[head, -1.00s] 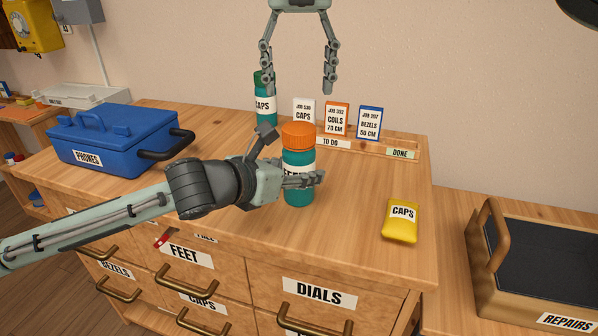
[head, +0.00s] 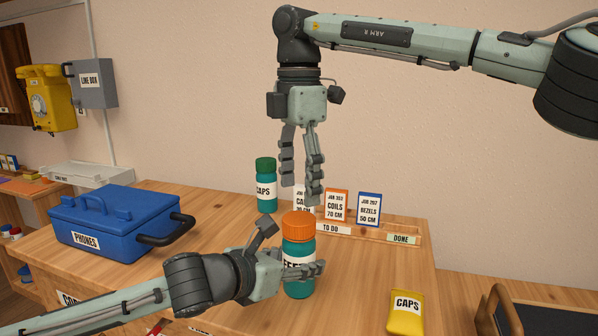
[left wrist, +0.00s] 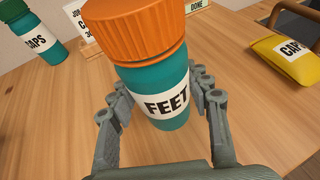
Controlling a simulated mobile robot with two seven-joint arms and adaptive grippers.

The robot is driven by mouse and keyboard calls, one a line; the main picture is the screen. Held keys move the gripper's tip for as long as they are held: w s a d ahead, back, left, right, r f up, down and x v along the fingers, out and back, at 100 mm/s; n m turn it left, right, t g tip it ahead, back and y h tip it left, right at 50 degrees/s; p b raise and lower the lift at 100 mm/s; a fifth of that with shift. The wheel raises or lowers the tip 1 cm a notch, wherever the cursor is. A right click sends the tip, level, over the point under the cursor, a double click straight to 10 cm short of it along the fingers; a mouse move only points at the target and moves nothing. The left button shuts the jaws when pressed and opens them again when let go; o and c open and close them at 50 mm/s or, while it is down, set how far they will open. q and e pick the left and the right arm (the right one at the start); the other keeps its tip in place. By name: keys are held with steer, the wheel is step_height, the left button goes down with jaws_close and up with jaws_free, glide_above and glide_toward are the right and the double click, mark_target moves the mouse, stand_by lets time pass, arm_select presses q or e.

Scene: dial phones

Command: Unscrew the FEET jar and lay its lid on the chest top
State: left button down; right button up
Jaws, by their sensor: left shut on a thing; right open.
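The FEET jar (head: 299,286) is teal with a white label and a ribbed orange lid (head: 298,225). It stands upright on the wooden chest top (head: 370,285), with the lid on it. My left gripper (head: 309,270) is shut around the jar's body from the left. In the left wrist view the jar (left wrist: 165,105) sits between the fingers below the orange lid (left wrist: 135,32). My right gripper (head: 304,195) is open and empty, pointing down a little above the lid. Part of the jar's label is hidden by the left fingers.
A teal CAPS jar (head: 265,188) with a green lid stands behind. Job cards (head: 338,206) stand in a wooden rack (head: 400,240). A blue PHONES box (head: 115,228) is at left, a yellow CAPS packet (head: 405,318) at right. Chest top between jar and packet is clear.

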mark_target(299, 218)
step_height(299, 218, down, 6)
steer(key=shift+f, duration=0.15)
stand_by(0.3)
